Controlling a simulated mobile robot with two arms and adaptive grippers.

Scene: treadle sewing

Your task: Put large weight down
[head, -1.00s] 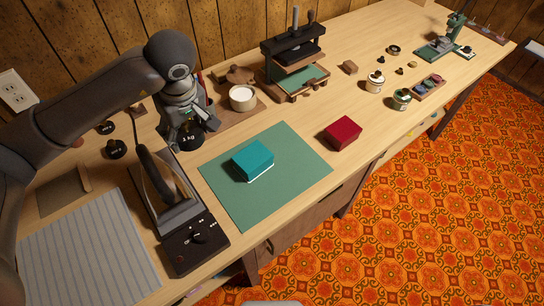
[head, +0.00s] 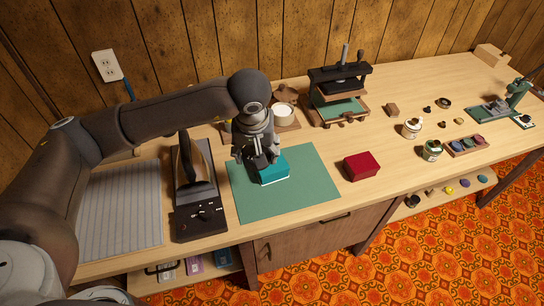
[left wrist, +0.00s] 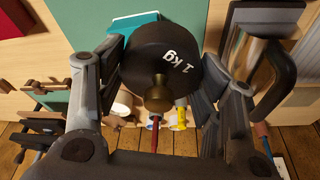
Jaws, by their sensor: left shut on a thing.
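The large weight (left wrist: 155,50) is a black disc marked "1 kg" with a brass knob, in the left wrist view. My left gripper (left wrist: 162,75) is shut on it, with a finger on each side. In the head view the left gripper (head: 258,160) points down at the left rear part of the green mat (head: 300,200), close beside the teal book-like block (head: 273,173). My right gripper is not in view.
A red box (head: 361,166) stands right of the mat. An iron (head: 190,165) on a dark base (head: 200,215) stands left of it. The mat's front and right are clear.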

